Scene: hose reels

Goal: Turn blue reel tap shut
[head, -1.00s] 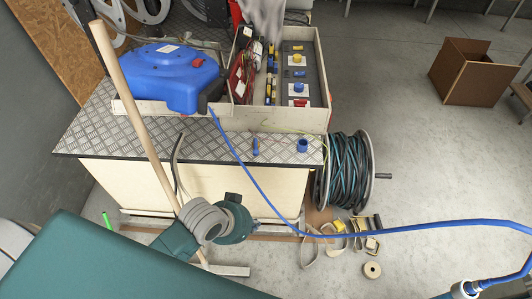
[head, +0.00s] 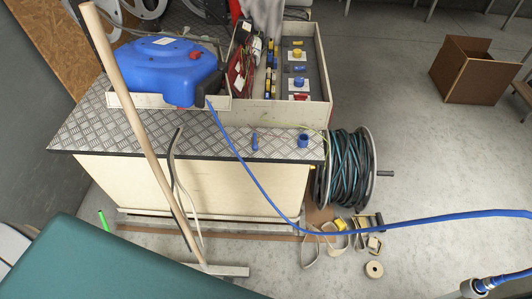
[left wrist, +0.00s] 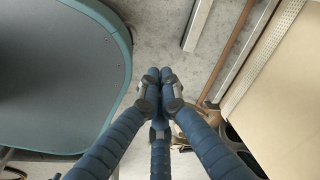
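The blue reel (head: 165,68) sits at the left on the metal-topped bench in the head view. A small red part (head: 197,55) shows on its top right; I cannot tell whether this is its tap or how it is turned. A blue hose (head: 262,188) runs from the reel's front down to the floor and off to the right. In the left wrist view my left gripper (left wrist: 160,76) has its blue ribbed fingers brought together at the tips, with nothing seen between them. It points down above the floor, away from the reel.
An open box (head: 322,115) with yellow, blue and red fittings stands right of the reel. A wooden pole (head: 130,110) leans in front of the bench. A dark hose drum (head: 345,170) stands beside it. Straps lie on the floor; a cardboard box (head: 472,75) stands farther right.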

